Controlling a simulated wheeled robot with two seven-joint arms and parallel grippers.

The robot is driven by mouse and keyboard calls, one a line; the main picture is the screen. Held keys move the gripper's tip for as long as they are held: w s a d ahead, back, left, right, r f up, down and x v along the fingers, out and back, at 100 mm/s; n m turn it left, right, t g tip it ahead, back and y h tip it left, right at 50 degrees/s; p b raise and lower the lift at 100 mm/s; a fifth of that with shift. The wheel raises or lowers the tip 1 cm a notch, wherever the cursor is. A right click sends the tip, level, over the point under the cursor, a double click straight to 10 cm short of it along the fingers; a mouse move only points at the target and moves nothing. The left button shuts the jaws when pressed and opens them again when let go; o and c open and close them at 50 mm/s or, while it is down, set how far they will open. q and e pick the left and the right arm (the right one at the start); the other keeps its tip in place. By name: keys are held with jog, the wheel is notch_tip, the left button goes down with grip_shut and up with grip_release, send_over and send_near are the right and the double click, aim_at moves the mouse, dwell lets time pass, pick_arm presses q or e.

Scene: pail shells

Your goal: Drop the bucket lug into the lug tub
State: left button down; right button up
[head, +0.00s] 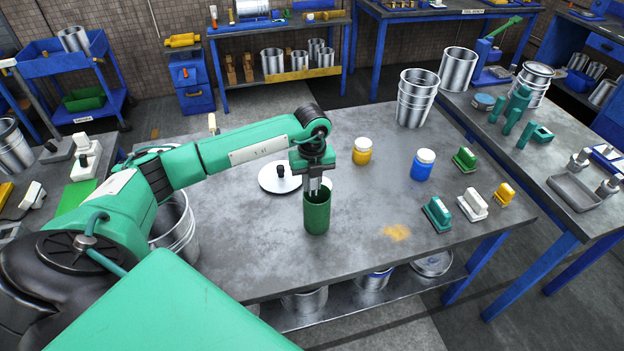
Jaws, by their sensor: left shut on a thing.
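A dark green cylindrical tub (317,216), which looks like the lug tub, stands upright on the grey workbench with its open mouth up. My right gripper is out of view.
A yellow jar (362,152) and a blue jar (423,167) stand right of the tub. A round white lid (279,179) lies behind left. Several clamp-like blocks sit at the bench's right. A metal pail (413,104) stands at the back.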

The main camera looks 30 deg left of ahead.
pick_arm(q)
jog(key=c, duration=1.2)
grip_release()
jog(key=shift+r, duration=0.5)
notch_tip(320, 180, up, 12)
jog(key=b, duration=0.4)
jog(key=shift+f, duration=0.25)
jog(key=shift+r, duration=0.7)
